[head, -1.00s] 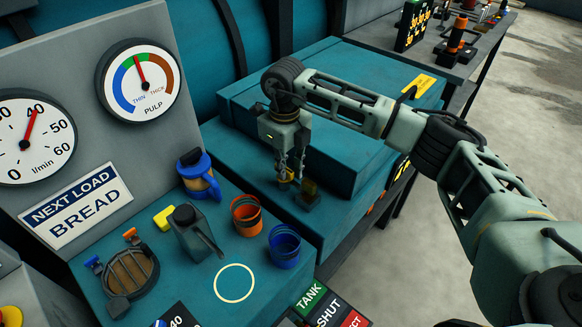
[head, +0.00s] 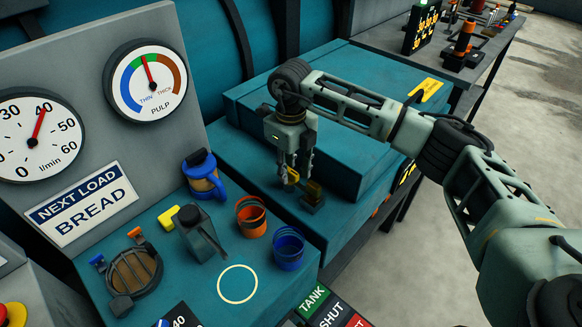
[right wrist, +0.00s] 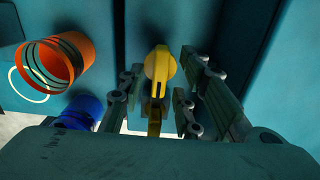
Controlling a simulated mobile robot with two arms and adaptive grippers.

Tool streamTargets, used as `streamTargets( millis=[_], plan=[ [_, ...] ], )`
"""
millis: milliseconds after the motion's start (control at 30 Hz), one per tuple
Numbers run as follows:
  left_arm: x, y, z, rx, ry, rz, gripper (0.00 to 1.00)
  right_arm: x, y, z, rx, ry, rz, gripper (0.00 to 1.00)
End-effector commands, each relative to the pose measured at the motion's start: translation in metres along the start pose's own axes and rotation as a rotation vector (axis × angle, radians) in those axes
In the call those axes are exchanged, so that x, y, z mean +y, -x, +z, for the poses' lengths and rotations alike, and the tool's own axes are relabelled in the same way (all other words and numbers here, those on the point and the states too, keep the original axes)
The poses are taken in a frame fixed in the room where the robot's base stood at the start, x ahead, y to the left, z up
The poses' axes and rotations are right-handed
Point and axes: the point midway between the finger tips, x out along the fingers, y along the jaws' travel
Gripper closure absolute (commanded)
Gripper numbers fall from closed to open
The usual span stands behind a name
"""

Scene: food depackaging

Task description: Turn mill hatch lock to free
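The hatch lock appears to be the yellow handle (head: 291,177) on the teal mill housing, with a dark block (head: 312,200) with a yellowish top beside it. In the right wrist view the yellow handle (right wrist: 160,68) has a rounded end and lies between my fingers. My right gripper (head: 296,170) points down at the handle. In the wrist view my right gripper (right wrist: 158,100) is open, one finger on each side, with gaps visible; contact is not clear. The handle's lower part is partly hidden. My left gripper is not in view.
A round hatch (head: 134,270) is at lower left. The raised teal box (head: 330,160) rises just behind the gripper.

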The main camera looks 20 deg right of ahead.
Motion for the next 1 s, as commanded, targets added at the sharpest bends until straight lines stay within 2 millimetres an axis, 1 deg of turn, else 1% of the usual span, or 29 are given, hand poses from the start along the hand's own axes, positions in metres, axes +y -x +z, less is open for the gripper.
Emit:
streamTargets(
  millis=[67, 167, 400, 500, 600, 700, 800, 1000],
  plan=[
    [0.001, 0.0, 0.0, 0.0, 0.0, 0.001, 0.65, 0.0, 0.006, 0.001, -0.003, 0.0, 0.0, 0.69],
    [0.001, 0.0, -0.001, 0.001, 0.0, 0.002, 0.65, 0.0, 0.021, 0.001, -0.005, 0.0, -0.002, 0.69],
    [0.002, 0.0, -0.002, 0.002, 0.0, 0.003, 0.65, 0.0, 0.073, 0.001, -0.006, 0.0, -0.001, 0.69],
    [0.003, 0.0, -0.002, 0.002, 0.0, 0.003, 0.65, -0.001, 0.092, 0.001, -0.006, 0.0, -0.001, 0.69],
    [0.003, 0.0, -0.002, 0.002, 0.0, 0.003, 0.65, -0.001, 0.106, 0.001, -0.004, -0.001, -0.001, 0.69],
    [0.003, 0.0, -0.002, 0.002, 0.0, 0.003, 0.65, -0.001, 0.115, 0.001, -0.002, -0.001, -0.001, 0.69],
    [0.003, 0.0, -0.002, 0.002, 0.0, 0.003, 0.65, -0.001, 0.119, 0.0, -0.001, -0.001, 0.0, 0.69],
    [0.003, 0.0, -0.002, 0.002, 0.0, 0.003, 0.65, -0.001, 0.12, 0.0, -0.001, -0.001, 0.0, 0.69]
  ],
)
